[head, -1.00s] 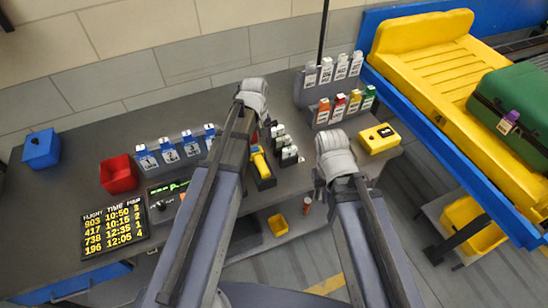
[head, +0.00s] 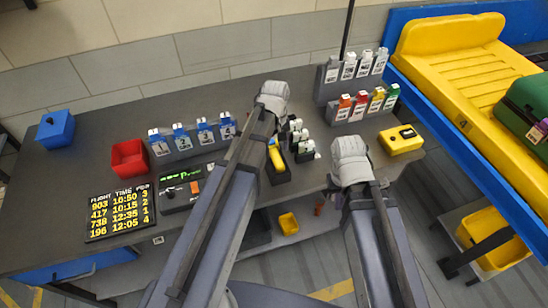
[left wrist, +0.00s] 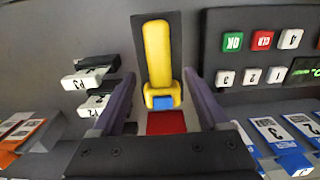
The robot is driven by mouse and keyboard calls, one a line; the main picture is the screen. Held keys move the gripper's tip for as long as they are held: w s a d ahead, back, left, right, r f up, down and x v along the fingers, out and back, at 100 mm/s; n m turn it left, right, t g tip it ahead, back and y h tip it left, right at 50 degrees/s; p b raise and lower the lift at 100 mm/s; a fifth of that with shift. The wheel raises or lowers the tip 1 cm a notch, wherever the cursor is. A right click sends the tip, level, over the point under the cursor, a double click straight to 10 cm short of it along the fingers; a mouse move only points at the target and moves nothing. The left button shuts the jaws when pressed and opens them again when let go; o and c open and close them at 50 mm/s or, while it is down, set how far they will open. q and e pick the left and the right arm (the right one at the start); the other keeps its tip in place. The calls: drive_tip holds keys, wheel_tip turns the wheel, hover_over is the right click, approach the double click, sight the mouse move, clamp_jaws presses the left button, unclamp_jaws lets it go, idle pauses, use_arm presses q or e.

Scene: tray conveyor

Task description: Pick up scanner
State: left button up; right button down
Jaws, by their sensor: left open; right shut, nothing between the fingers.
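The yellow scanner (head: 276,158) lies in a dark holder on the grey table, partly hidden by my left arm in the head view. In the left wrist view the scanner (left wrist: 157,50) is upright in the picture, with a blue patch at its lower end and a red piece below. My left gripper (left wrist: 162,76) is open, one finger on each side of the scanner's lower part; I cannot tell whether they touch it. Its fingertips are hidden in the head view. My right gripper (head: 335,193) is shut and empty at the table's front edge, mostly hidden by its wrist.
Black-and-white labelled pieces (head: 299,140) stand close beside the scanner's holder. A keypad panel (left wrist: 262,50) lies on its other side. Blue tags (head: 192,137), a red bin (head: 129,157) and a flight board (head: 121,212) are left. A yellow device (head: 400,140) and conveyor (head: 480,110) are right.

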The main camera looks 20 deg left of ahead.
sight(276, 155)
use_arm(q)
wheel_tip(276, 155, down, 3)
drive_tip(key=shift+s+d+f+b, duration=0.1)
drive_tip(key=shift+b, duration=0.95)
use_arm(e)
wheel_tip(276, 155, down, 3)
drive_tip(key=shift+r, duration=0.1)
use_arm(q)
clamp_jaws()
